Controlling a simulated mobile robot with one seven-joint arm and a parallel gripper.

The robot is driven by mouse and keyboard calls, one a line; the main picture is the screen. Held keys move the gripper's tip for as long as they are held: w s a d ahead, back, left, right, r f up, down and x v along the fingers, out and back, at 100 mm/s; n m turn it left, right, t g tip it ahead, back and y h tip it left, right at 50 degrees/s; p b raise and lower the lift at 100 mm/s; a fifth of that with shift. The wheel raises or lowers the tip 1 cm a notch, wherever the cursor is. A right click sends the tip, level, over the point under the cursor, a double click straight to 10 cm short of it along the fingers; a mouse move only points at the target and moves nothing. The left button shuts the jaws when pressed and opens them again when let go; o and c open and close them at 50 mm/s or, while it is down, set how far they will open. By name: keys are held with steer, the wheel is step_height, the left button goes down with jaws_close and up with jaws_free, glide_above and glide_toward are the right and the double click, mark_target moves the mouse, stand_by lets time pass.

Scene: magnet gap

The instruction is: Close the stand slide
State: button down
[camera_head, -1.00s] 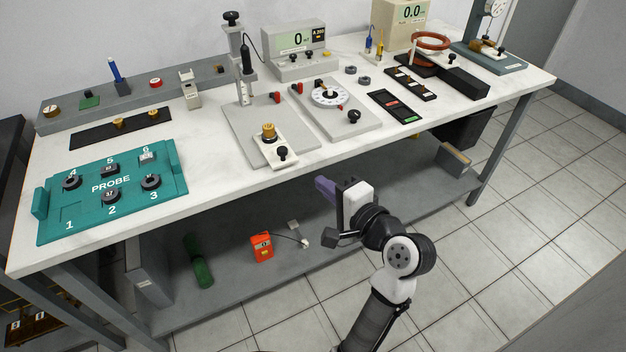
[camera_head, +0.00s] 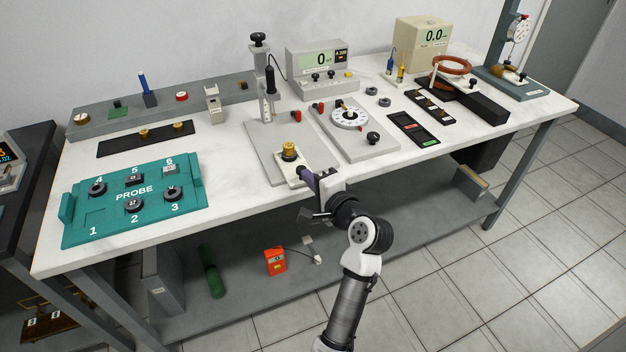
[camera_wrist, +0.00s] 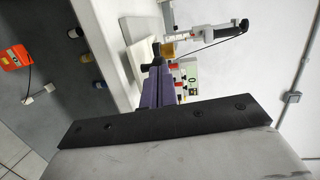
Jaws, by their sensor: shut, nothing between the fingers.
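The stand (camera_head: 262,140) is a grey base plate with an upright column at its back, holding a black probe. Its white slide (camera_head: 281,170) sticks out at the front of the plate and carries a brass knurled piece (camera_head: 289,151) and a black knob. My gripper (camera_head: 308,176) is shut and empty, with purple fingers, at the front end of the slide by the table edge. In the wrist view the fingers (camera_wrist: 157,84) point at the black knob (camera_wrist: 156,56), with the brass piece (camera_wrist: 168,50) just beyond. I cannot tell whether they touch. The gripper partly hides the slide's front end.
A grey plate with a white dial (camera_head: 350,118) stands just right of the stand. A teal PROBE tray (camera_head: 190,196) lies to the left. A display meter (camera_head: 318,60) is behind. Bare white tabletop lies between tray and stand.

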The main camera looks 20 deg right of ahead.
mark_target(291, 152)
steer(key=x, duration=0.2)
steer(key=p+x, duration=0.1)
steer(key=x, duration=0.2)
steer(key=d+r+x, duration=0.1)
steer(key=x, duration=0.2)
steer(key=shift+w+d+r, duration=0.1)
steer(key=shift+w+d, duration=0.05)
steer(key=shift+w, duration=0.05)
